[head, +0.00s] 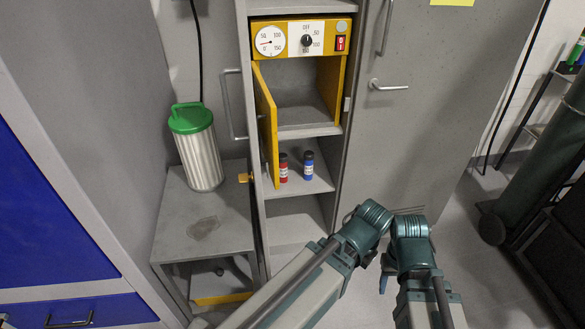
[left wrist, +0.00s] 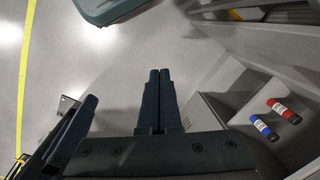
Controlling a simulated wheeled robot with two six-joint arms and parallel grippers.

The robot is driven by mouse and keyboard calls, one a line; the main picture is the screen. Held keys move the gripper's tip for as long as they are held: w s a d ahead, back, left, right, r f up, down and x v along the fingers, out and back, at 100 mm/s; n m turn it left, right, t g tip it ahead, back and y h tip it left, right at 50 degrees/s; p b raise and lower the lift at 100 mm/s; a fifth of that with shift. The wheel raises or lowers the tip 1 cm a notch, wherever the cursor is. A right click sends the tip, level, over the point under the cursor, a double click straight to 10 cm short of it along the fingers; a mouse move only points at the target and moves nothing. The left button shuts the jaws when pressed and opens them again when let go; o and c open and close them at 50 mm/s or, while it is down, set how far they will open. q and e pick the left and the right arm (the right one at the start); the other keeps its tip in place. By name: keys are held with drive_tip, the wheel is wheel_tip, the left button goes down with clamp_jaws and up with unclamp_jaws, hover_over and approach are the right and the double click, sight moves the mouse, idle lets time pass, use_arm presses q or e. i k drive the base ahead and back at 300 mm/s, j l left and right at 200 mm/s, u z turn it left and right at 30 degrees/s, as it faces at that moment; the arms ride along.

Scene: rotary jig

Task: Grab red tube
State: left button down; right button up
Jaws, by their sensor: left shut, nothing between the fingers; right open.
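The red tube (head: 283,168) with a dark cap stands upright on the cabinet shelf below the yellow-framed oven. It also shows in the left wrist view (left wrist: 284,111). A blue tube (head: 308,166) stands just right of it. My left gripper (left wrist: 159,78) is shut and empty, well apart from the tubes, which are at the right of the left wrist view. In the head view my arm hides it. My right gripper (head: 386,272) shows only in part below the arm links, away from the shelf. It is open and touches no tube.
The oven (head: 300,40) has its yellow door (head: 265,120) swung open at the shelf's left. A grey cabinet door (head: 400,130) stands open at right. A steel canister with a green lid (head: 200,150) stands on a grey side table (head: 175,215). Dark equipment is far right.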

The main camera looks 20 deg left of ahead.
sight(283, 157)
drive_tip(key=i+u, duration=0.1)
drive_tip(key=u, duration=0.25)
drive_tip(key=i+l+u, duration=0.1)
drive_tip(key=u, duration=0.25)
drive_tip(key=i+l+u, duration=0.25)
drive_tip(key=i+l, duration=0.15)
drive_tip(key=i+l+u, duration=0.25)
drive_tip(key=l, duration=0.35)
drive_tip(key=i+l, duration=0.4)
drive_tip(key=l, duration=0.2)
